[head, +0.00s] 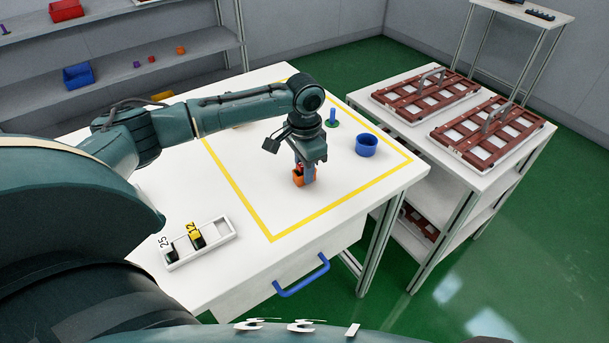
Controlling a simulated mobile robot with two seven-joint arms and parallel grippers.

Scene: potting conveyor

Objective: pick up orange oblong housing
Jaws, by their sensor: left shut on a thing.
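The orange housing (298,177) is a small block inside the yellow-outlined area of the white table (250,194). My left gripper (304,173) points down over it and is shut on it. The gripper hides part of the housing. I cannot tell whether the housing touches the table or is slightly above it. My right gripper is not in view.
A blue cup (366,145) and a blue peg on a green base (333,117) stand right of my gripper. A white tray (222,236) with dark and yellow items lies front left. Reddish-brown racks (487,131) lie on the right-hand table. A blue handle (302,275) juts from the drawer.

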